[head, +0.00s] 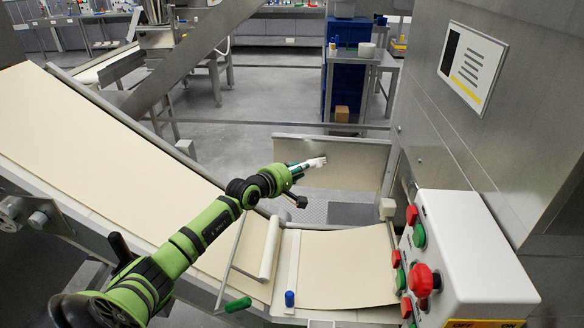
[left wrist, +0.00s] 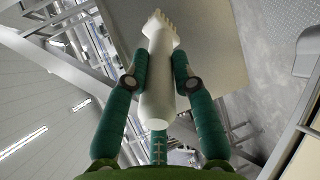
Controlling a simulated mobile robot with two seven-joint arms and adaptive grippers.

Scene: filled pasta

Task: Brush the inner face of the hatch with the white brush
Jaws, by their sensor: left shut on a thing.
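My left gripper (head: 296,171) is shut on the white brush (head: 317,162), in front of the open hatch. In the left wrist view, the two green fingers of the gripper (left wrist: 160,68) clamp the sides of the brush handle (left wrist: 156,104), with the bristles pointing away toward the top. The hatch (head: 352,165) is a flat, beige-grey panel with a metal edge, beside the machine housing. Its face (left wrist: 215,60) also fills the area behind the brush in the left wrist view. I cannot tell whether the bristles touch it. My right gripper is not in view.
A beige conveyor belt (head: 90,140) slopes along the left. A white control box (head: 462,245) with red and green buttons stands at the right. A roller (head: 270,250), a green handle (head: 238,304) and a blue knob (head: 290,298) are below the arm.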

